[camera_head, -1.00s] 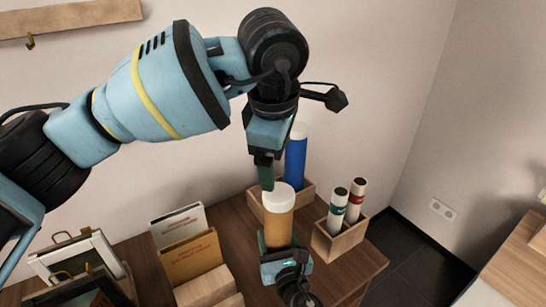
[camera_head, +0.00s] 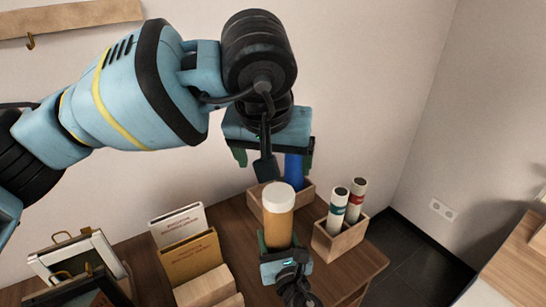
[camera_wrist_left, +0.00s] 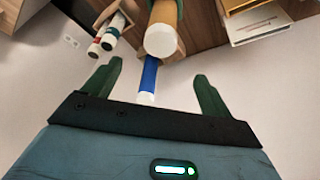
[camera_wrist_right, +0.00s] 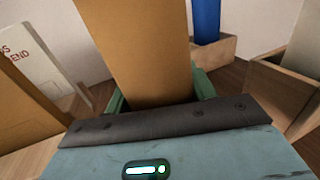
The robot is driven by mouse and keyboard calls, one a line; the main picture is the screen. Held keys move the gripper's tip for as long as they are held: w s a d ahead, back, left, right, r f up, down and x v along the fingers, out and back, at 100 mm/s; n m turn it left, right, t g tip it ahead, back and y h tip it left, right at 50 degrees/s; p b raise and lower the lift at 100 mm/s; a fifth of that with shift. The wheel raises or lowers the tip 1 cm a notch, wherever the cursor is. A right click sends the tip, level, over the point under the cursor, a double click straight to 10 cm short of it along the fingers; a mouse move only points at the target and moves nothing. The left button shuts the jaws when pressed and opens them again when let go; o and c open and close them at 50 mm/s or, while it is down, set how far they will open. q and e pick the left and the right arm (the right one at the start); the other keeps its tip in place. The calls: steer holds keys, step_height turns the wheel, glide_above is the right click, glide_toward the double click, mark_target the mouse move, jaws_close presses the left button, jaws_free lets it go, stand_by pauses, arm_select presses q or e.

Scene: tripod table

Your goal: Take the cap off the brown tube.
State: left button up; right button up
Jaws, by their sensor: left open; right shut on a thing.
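The brown tube (camera_head: 279,227) stands upright with its white cap (camera_head: 278,196) on top. My right gripper (camera_head: 280,245) is shut on the tube's lower part; the right wrist view shows the tube (camera_wrist_right: 140,50) between its fingers (camera_wrist_right: 160,98). My left gripper (camera_head: 272,158) is open and empty, above and behind the cap in the head view. In the left wrist view the cap (camera_wrist_left: 160,41) lies beyond the open fingers (camera_wrist_left: 155,80), apart from them.
A blue tube (camera_head: 294,168) stands in a wooden box behind the brown tube. Two white tubes (camera_head: 338,205) stand in another wooden box (camera_head: 340,240) to the right. Upright books (camera_head: 190,255) and picture frames (camera_head: 75,262) stand on the left.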

mark_target(279, 193)
arm_select(q)
steer(key=x, duration=1.2)
stand_by(0.3)
steer(key=c, duration=1.2)
steer(key=shift+r, duration=0.3)
steer(key=shift+r, duration=0.75)
steer(key=shift+r, duration=0.1)
